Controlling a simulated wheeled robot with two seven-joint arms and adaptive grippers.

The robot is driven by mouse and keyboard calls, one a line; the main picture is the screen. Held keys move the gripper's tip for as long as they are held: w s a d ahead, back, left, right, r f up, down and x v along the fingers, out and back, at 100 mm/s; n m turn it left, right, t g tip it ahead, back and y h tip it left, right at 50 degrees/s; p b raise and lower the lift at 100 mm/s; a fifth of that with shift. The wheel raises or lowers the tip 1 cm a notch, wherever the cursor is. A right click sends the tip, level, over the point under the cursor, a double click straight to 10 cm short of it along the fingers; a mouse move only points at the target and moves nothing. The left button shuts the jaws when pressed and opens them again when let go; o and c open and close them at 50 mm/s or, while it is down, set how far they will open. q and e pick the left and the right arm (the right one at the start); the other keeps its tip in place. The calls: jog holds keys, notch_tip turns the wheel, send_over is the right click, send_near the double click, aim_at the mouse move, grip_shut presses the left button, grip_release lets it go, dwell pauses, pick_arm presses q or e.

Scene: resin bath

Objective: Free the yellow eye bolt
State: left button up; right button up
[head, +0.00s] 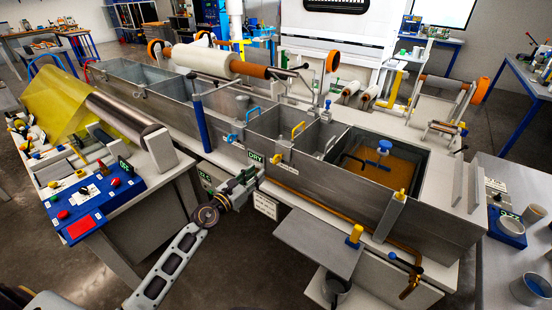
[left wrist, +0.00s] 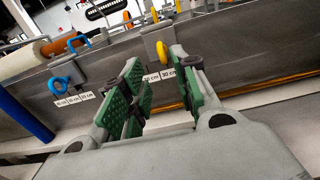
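The yellow eye bolt (head: 278,158) is a small ring on the front wall of the long grey bath (head: 330,186), right of the green DRY sign. In the left wrist view the yellow eye bolt (left wrist: 163,54) shows beyond the fingers, its ring upright beside a grey bracket at the wall's top edge. My left gripper (head: 250,174) is just left of and below the bolt in the head view. In the left wrist view my left gripper (left wrist: 158,82) is open, with green pads and a clear gap; nothing is between them. My right gripper is not in view.
A blue eye bolt (left wrist: 59,85) is on the same wall to the left, near a blue post (head: 201,124). A yellow handle (head: 298,130) stands behind the bolt. A control table (head: 95,205) is at the left; a grey shelf (head: 318,243) juts out at the right.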

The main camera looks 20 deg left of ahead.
aim_at(273, 161)
pick_arm(q)
jog(key=shift+x, duration=6.45)
jog(key=shift+c, duration=0.3)
grip_shut()
